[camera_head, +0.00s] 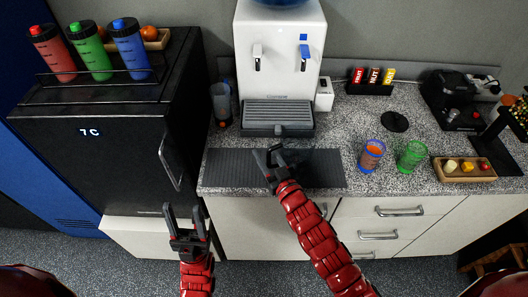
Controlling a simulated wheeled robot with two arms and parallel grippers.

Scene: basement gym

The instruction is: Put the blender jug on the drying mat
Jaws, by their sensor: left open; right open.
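The drying mat (232,171) is a dark ribbed strip along the front edge of the counter. A tall translucent grey vessel (221,104), which may be the blender jug, stands upright left of the water dispenser. I cannot tell for sure that it is the jug. My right gripper (268,158) is open above the middle of the mat, with nothing clearly between its fingers; its arm covers part of the mat. A faint dark shape beside it over the mat is unclear. My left gripper (184,212) is open and empty, in front of the cabinet and below counter height.
The water dispenser (279,60) stands behind the mat. A black fridge (100,150) rises at the left. A dark disc (394,121) lies on the counter.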

